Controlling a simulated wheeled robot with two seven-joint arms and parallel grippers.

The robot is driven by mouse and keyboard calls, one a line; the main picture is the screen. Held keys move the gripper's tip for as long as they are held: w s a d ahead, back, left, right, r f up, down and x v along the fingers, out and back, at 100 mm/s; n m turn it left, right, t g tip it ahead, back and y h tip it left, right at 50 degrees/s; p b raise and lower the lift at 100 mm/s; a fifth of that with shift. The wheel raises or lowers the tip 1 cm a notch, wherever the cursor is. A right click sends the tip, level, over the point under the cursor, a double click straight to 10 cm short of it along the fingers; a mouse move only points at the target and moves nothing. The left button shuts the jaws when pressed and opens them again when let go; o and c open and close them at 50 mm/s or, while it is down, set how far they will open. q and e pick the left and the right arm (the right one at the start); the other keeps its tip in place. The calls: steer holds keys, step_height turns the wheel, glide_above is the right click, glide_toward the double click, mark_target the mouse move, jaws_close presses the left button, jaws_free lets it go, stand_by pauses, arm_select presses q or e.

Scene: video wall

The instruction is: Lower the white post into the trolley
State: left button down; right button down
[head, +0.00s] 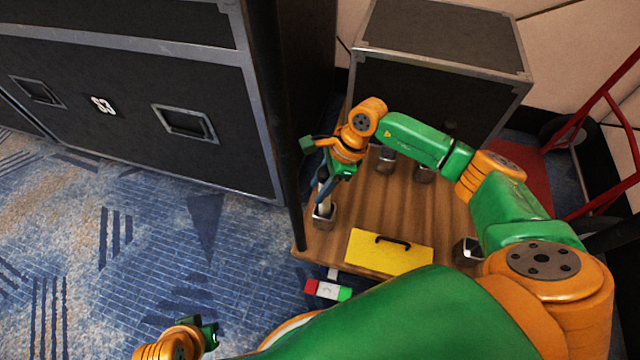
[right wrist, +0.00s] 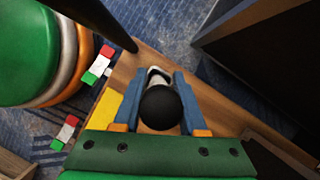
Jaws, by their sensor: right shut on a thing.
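The white post (head: 325,206) is upright or slightly tilted at the front left of the wooden trolley (head: 390,215), above a square metal socket (head: 323,217). Its lower end meets the socket's mouth; I cannot tell how deep it is. My right gripper (head: 327,188) is shut on the post. In the right wrist view, a round black top (right wrist: 160,107) sits between the blue fingers of my right gripper (right wrist: 160,95) and hides most of the post. My left gripper (head: 210,332) is low at the bottom left, away from the trolley; its fingers are unclear.
A tall dark pole (head: 290,150) stands close left of the socket. A yellow panel with a black handle (head: 385,252) lies on the deck. More sockets (head: 467,251) stand on the trolley. Black cases (head: 440,60) stand behind and left (head: 130,95). A red hand truck (head: 605,95) is right.

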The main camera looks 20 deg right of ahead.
mark_target(320, 173)
steer(key=shift+f+b, duration=0.45)
stand_by(0.8)
steer(key=shift+c, duration=1.9)
jaws_free()
steer(key=shift+o, duration=0.2)
steer(key=o, duration=0.3)
steer(key=shift+o, duration=0.2)
step_height(320, 173, up, 8)
steer(key=p, duration=0.6)
steer(key=shift+r+p, duration=0.15)
steer(key=shift+p, duration=0.25)
